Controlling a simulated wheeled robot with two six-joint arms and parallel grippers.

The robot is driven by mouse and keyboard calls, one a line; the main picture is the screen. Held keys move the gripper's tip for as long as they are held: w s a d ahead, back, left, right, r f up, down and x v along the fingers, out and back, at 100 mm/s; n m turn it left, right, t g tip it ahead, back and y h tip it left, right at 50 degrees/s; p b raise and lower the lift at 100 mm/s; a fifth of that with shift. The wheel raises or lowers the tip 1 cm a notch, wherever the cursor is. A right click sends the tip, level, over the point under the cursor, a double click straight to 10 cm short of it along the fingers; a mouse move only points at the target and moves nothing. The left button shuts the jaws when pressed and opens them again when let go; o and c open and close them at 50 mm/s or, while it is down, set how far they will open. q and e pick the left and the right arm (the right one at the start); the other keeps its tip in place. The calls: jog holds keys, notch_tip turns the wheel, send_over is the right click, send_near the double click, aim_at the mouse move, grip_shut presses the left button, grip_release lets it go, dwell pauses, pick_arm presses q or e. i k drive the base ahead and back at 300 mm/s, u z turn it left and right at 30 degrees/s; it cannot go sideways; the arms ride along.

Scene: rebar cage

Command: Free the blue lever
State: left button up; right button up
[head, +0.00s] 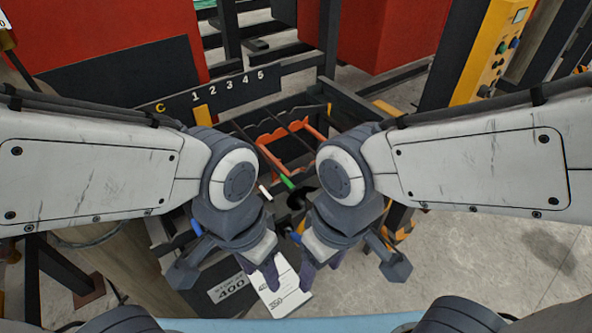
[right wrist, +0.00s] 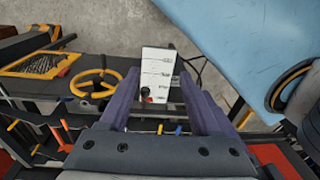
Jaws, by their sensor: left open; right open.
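A small blue handle (head: 197,227) shows in the head view just left of my left wrist; what it joins is hidden behind my arm. A second blue piece (head: 301,227) shows between my wrists, mostly covered. I cannot tell for sure which is the blue lever. A white-tipped lever (head: 265,192) and a green lever (head: 287,183) stand between my forearms. My left gripper (head: 264,277) points down, open and empty. My right gripper (head: 320,268) is beside it, open and empty; its fingers also show in the right wrist view (right wrist: 159,78), above a white marked box.
A number plate (head: 228,88) reading C and 1 to 5 stands behind the levers, near orange toothed bars (head: 270,137). The white box (head: 285,292) is below my grippers. A yellow handwheel (right wrist: 95,83) and yellow-rimmed tray (right wrist: 40,64) are left in the right wrist view.

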aim_at(295, 237)
jog(key=z, duration=1.2)
jog(key=k, duration=0.75)
jog(key=u, duration=0.85)
